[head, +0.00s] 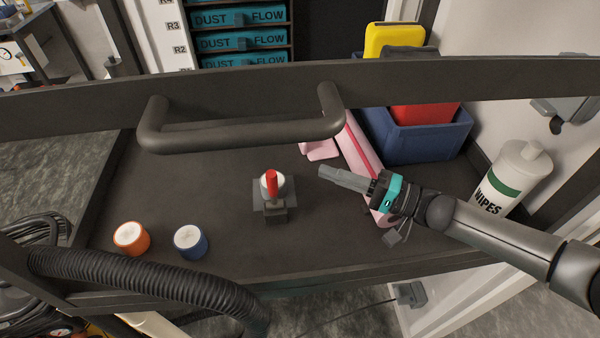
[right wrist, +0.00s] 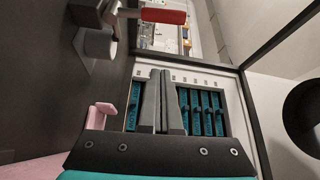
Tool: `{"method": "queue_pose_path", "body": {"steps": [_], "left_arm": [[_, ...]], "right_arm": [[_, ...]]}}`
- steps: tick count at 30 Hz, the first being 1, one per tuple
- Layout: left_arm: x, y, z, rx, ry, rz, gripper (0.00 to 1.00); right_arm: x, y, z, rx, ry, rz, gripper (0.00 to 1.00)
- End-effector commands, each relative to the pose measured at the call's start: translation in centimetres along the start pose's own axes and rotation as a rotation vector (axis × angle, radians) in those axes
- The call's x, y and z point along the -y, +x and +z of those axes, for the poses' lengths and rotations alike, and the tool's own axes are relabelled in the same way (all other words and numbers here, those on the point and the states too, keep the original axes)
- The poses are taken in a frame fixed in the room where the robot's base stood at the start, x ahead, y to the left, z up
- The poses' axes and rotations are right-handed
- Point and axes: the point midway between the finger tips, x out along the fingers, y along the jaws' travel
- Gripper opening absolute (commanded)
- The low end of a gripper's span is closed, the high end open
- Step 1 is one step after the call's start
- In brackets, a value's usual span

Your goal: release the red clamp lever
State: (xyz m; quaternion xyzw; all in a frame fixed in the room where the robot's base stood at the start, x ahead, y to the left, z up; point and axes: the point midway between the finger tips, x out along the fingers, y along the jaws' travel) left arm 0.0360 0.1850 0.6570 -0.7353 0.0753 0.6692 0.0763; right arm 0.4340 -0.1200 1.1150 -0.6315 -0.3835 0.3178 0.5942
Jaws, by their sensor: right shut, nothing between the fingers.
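The red clamp lever (head: 271,184) stands up from a small grey clamp (head: 276,213) on the dark bench, near its middle. A white round part sits behind the lever. In the right wrist view the red lever (right wrist: 163,16) shows at the top, beside a grey-white cylinder (right wrist: 99,43). My right gripper (head: 322,172) is shut and empty, to the right of the lever and apart from it. Its closed fingers also show in the right wrist view (right wrist: 162,75), pointing past the lever. My left gripper is not in view.
A dark bar handle (head: 240,133) spans the bench behind the clamp. A black hose (head: 150,275) crosses the front left.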

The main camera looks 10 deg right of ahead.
Motion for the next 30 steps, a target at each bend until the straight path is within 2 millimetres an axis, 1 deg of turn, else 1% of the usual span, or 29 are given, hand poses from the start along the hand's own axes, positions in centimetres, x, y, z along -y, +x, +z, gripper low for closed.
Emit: {"method": "queue_pose_path", "body": {"steps": [5,16,18,21,27,30], "left_arm": [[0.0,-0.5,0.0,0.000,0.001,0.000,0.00],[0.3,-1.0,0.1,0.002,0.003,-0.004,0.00],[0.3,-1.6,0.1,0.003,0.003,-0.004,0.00],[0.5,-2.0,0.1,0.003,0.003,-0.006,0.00],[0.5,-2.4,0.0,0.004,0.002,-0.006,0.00],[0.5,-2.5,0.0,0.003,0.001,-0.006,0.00]], "right_arm": [[0.2,2.9,0.1,0.001,0.000,-0.005,0.00],[0.2,10.0,0.1,0.000,-0.002,-0.003,0.00],[0.1,9.1,1.2,-0.001,0.003,0.001,0.00],[0.2,8.7,2.2,-0.001,0.002,0.001,0.00],[0.1,8.3,3.5,-0.002,0.000,0.000,0.00],[0.1,8.2,3.8,-0.002,-0.001,0.000,0.00]]}}
